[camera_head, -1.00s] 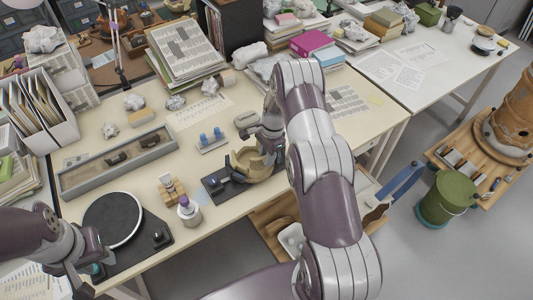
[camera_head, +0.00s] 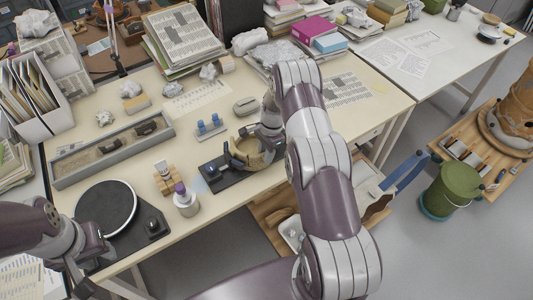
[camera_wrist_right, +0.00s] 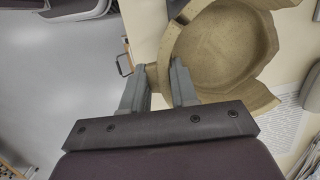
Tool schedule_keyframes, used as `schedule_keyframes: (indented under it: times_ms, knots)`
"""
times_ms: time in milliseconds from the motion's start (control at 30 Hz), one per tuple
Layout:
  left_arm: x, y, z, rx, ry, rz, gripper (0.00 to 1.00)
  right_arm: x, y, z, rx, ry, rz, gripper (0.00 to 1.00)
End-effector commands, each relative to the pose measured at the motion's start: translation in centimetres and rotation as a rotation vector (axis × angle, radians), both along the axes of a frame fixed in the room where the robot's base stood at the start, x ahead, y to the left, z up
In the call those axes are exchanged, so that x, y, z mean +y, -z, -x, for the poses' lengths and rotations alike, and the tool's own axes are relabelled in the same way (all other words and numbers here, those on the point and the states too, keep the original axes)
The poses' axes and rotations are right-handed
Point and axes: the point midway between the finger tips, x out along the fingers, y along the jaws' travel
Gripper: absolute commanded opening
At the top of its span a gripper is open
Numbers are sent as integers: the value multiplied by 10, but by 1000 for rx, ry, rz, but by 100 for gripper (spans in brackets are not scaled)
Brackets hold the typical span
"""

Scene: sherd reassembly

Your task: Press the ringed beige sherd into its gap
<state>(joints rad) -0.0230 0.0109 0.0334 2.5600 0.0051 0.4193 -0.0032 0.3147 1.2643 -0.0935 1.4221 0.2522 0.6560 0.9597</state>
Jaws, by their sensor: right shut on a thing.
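The beige bowl-shaped vessel (camera_head: 256,160) with a jagged, broken rim sits on a dark stand (camera_head: 222,177) near the table's front edge. In the right wrist view its hollow inside (camera_wrist_right: 215,50) faces me. My right gripper (camera_head: 268,142) is at the vessel's rim. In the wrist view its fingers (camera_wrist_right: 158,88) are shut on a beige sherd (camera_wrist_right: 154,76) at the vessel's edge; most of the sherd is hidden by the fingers. I cannot tell whether it is seated in its gap. My left gripper (camera_head: 88,288) is low at the left, far from the vessel; its fingertips are unclear.
A black turntable (camera_head: 106,208), a purple-topped jar (camera_head: 185,202) and a wooden block rack (camera_head: 166,178) stand left of the vessel. A grey tray (camera_head: 70,176) with dark sherds lies behind them. A small stand with blue pieces (camera_head: 210,128) is behind the vessel.

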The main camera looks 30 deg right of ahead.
Motion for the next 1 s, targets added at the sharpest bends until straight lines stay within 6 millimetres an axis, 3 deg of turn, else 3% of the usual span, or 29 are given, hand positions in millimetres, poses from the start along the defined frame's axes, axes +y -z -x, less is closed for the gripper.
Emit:
schedule_keyframes:
  times_ms: [1000]
  knots:
    - [0,11,0,0,0,0,39,1,4,-6,0,1,0,6]
